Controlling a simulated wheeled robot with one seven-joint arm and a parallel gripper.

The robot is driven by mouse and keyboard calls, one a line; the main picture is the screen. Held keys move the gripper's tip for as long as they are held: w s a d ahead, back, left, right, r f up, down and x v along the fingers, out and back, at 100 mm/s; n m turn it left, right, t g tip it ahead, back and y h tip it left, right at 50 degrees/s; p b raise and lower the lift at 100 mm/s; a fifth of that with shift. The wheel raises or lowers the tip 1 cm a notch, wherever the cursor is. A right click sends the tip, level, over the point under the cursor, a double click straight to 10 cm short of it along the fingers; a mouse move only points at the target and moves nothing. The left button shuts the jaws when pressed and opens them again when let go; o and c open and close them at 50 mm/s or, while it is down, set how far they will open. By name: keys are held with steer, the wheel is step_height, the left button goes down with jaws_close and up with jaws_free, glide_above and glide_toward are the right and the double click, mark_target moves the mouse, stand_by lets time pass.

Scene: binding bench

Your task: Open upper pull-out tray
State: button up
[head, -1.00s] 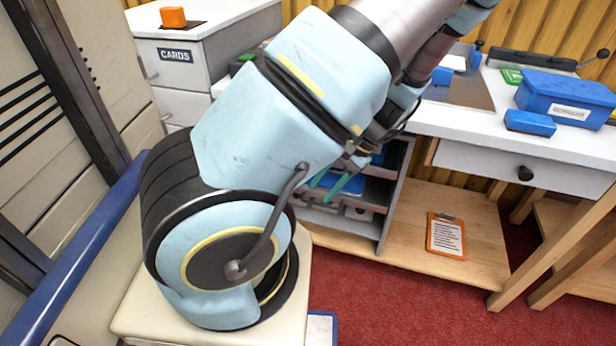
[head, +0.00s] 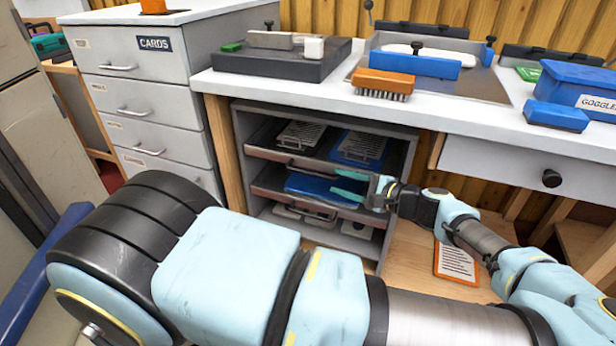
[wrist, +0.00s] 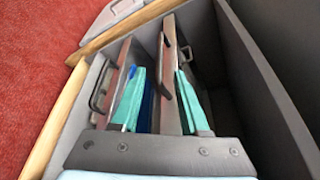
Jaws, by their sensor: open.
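The upper pull-out tray (head: 268,153) sits in the grey open cabinet under the bench, pushed in. It holds a grey slotted piece (head: 302,135) and a blue slotted piece (head: 358,147). The lower tray (head: 268,191) is below, with a blue item (head: 315,187) in it. My gripper (head: 349,185) is open at the cabinet front, near the right part of the trays. In the wrist view, my teal fingers (wrist: 160,98) lie on either side of the right-hand tray front (wrist: 171,75), which appears to be the upper one. I cannot tell whether they touch it.
The cabinet's right side wall (head: 400,160) stands close to my gripper. A wooden bottom shelf with an orange clipboard (head: 457,262) lies to the right. The white benchtop (head: 460,128) is above, with a brush (head: 384,82). A drawer unit (head: 150,100) stands left.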

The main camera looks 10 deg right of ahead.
mark_target(318, 176)
steer(key=x, duration=0.9)
steer(key=shift+w+a+f, duration=0.1)
steer(key=shift+w+a, duration=0.1)
steer(key=shift+a, duration=0.1)
jaws_close()
stand_by(1.0)
